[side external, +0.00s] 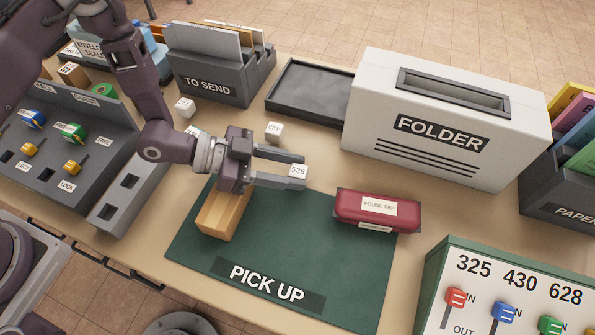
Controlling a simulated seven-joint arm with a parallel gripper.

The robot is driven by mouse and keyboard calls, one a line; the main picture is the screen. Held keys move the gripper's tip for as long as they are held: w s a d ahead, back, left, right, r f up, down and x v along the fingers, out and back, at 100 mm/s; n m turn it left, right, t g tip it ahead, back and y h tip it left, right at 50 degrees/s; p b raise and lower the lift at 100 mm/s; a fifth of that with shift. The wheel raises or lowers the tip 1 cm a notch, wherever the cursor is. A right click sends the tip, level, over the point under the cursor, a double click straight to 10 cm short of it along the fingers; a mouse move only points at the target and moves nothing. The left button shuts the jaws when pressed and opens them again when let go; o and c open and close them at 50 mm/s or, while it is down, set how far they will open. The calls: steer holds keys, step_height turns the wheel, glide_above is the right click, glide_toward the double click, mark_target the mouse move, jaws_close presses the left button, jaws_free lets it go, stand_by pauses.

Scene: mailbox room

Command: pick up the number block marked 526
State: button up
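The white number block marked 526 (298,171) is between the tips of my gripper's two fingers (299,172), with its number facing up toward the camera. The block fills the gap between the fingers, and my gripper looks shut on it. The near finger hides the block's lower side. My gripper reaches in from the left, over the back part of the green PICK UP mat (345,285). Whether the block is clear of the surface is hard to tell.
A wooden block (222,214) lies below my gripper, and a red case (377,210) lies to the right. Other white blocks (274,132) (185,107) sit behind. The FOLDER box (440,160), TO SEND rack (208,85) and black tray (275,103) stand farther back. The mat's front is clear.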

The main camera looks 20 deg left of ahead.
jaws_close()
